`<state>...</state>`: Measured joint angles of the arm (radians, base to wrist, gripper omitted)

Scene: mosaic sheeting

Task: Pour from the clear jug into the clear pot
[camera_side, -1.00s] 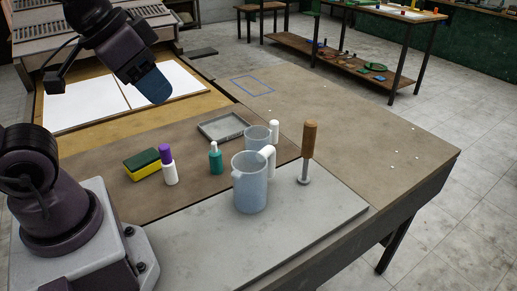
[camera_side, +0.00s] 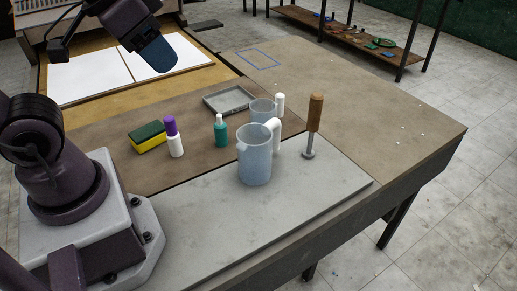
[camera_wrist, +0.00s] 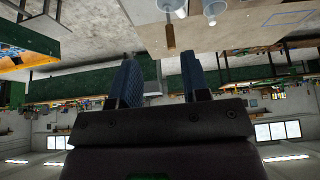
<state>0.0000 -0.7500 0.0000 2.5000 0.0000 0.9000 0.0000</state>
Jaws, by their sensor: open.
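The clear jug (camera_side: 254,160), bluish with a spout and white handle, stands upright on the grey slab. The clear pot (camera_side: 261,108), smaller and also white-handled, stands behind it, its lower front partly hidden by the jug. Contents cannot be made out. My gripper (camera_side: 158,58) is up at the upper left, well apart from both. In the wrist view my gripper (camera_wrist: 160,80) shows two spread fingers with nothing between them. That view is upside down, with the jug (camera_wrist: 171,6) and pot (camera_wrist: 214,7) cut off at its top edge.
A wooden-handled tool (camera_side: 315,115) stands right of the jug. Left of it are a green bottle (camera_side: 221,132), a purple-capped bottle (camera_side: 174,140) and a sponge (camera_side: 148,138). A grey tray (camera_side: 229,99) lies behind. The slab's front (camera_side: 230,225) is clear.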

